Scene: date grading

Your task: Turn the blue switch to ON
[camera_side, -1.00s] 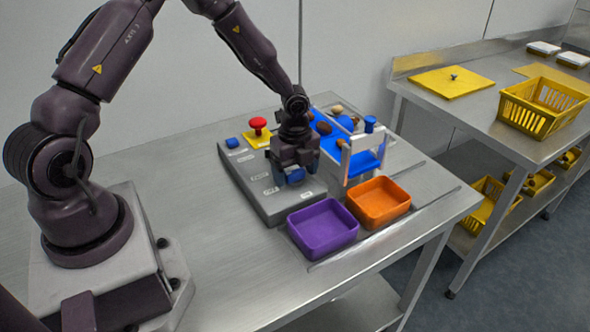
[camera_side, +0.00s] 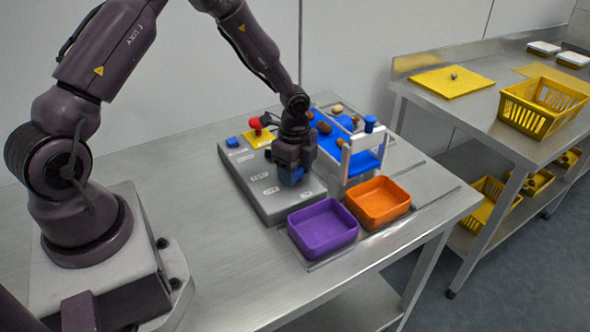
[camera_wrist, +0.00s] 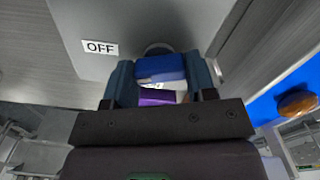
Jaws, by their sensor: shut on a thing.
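The blue switch (camera_wrist: 160,67) is a blue bar handle on the sloping grey control box (camera_side: 262,196). In the wrist view it sits between the two fingers of my gripper (camera_wrist: 163,82), which are shut on it from both sides. In the side view my gripper (camera_side: 292,165) is low over the right part of the box, with some blue (camera_side: 291,177) showing under it. A white OFF label (camera_wrist: 100,48) is left of the switch in the wrist view. Another white label is partly hidden behind the handle; its text is unreadable.
A red mushroom button (camera_side: 255,123) and a blue button (camera_side: 232,142) are on the box's far end. Purple (camera_side: 323,229) and orange (camera_side: 378,203) bins stand in front. A blue belt (camera_side: 325,145) with brown dates and a white frame (camera_side: 346,162) stand close right of my gripper.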

